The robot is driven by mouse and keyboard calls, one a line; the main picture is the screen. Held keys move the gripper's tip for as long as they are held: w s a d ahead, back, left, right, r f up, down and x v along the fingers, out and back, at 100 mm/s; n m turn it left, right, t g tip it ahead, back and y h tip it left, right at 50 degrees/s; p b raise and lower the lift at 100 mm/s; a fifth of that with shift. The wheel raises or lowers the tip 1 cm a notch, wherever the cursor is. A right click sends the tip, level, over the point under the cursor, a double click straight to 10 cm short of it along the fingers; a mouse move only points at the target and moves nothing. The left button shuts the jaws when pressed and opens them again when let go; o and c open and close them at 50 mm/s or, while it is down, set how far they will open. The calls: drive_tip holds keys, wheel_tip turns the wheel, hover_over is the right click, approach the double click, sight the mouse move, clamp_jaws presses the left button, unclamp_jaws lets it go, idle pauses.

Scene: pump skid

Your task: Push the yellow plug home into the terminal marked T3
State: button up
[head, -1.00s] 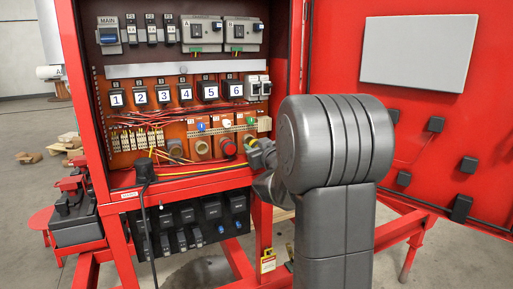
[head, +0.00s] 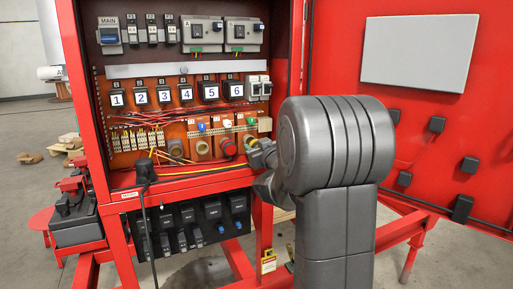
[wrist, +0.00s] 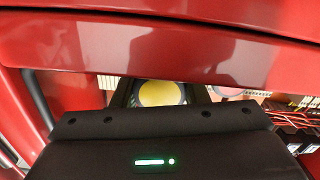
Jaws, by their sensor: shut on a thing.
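The yellow plug (wrist: 159,93) shows as a round yellow face between the two dark fingers of my gripper (wrist: 160,98) in the wrist view. My gripper is shut on it. In the head view my gripper (head: 258,152) is at the right end of the lower row of round sockets, close to the panel, partly hidden by my arm. Sockets with a red one (head: 228,147) and a tan one (head: 202,147) lie to its left. The T3 mark is not legible, and I cannot tell how deep the plug sits.
A red cabinet frame (head: 185,183) runs below the sockets, and a red edge (wrist: 190,45) crosses above the gripper in the wrist view. Red and yellow wires (head: 140,121) hang left of the sockets. A black plug with cable (head: 145,171) stands on the ledge. The red door (head: 420,110) is open at right.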

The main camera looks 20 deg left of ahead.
drive_tip(key=shift+x, duration=1.7)
drive_tip(key=o, duration=1)
drive_tip(key=shift+r, duration=0.1)
drive_tip(key=shift+o, duration=0.2)
drive_tip(key=shift+d, duration=0.1)
drive_tip(key=v, duration=1.3)
drive_tip(key=shift+s+d+b, duration=0.25)
drive_tip(key=shift+s+b, duration=0.05)
drive_tip(key=shift+b, duration=0.1)
drive_tip(key=p+x, duration=0.1)
drive_tip(key=x, duration=1.3)
drive_tip(key=shift+s+d, duration=0.25)
